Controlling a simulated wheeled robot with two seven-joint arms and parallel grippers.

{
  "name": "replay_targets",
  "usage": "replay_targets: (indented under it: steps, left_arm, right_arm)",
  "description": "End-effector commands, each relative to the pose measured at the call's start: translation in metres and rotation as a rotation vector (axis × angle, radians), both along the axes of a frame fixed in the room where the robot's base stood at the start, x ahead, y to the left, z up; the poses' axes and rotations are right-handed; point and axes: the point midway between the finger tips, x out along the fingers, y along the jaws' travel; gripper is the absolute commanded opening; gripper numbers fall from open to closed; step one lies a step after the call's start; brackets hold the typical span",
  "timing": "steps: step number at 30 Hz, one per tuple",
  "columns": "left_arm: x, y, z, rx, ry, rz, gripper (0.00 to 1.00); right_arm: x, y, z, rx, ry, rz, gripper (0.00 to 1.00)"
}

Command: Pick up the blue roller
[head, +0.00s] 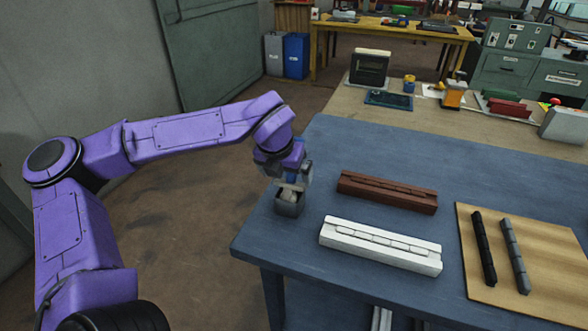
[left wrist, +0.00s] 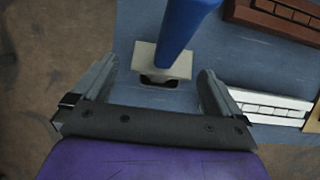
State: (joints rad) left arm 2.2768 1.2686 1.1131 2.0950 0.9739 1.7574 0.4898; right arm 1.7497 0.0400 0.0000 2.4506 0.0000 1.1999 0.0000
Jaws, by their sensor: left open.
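The blue roller (left wrist: 186,25) shows in the left wrist view as a blue bar above a pale square piece over a dark-edged holder (left wrist: 152,82). In the head view a small grey box (head: 289,206) stands at the blue table's left corner, with a pale piece in its top; the roller there is mostly hidden by my gripper. My left gripper (head: 292,180) is over this corner. In the left wrist view my left gripper (left wrist: 155,72) is open, its fingers apart on either side of the roller's lower end; I see no contact. My right gripper is out of view.
On the blue table (head: 330,150) lie a brown slotted block (head: 387,191) and a white slotted block (head: 380,245). A wooden board (head: 545,235) holds a black bar (head: 483,248) and a grey bar (head: 515,255). The table's left edge is close to my gripper.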

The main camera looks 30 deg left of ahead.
Motion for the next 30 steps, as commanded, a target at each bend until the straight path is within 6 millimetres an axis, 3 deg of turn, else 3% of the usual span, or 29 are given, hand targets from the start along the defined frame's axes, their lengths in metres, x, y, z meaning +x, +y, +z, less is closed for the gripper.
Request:
replay_targets:
  steps: [9,16,21,30]
  left_arm:
    - [0.016,0.000,-0.047,0.000,0.003,0.001,1.00]
    - [0.018,0.001,-0.049,0.001,-0.001,-0.001,1.00]
    - [0.017,0.000,-0.049,0.001,0.000,-0.001,0.54]
    - [0.018,0.000,-0.046,0.000,-0.002,0.000,0.54]
  right_arm:
    - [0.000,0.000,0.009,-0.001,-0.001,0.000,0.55]
    - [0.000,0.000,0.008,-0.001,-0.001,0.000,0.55]
    - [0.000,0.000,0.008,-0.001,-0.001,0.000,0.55]
    - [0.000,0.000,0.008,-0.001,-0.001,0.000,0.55]
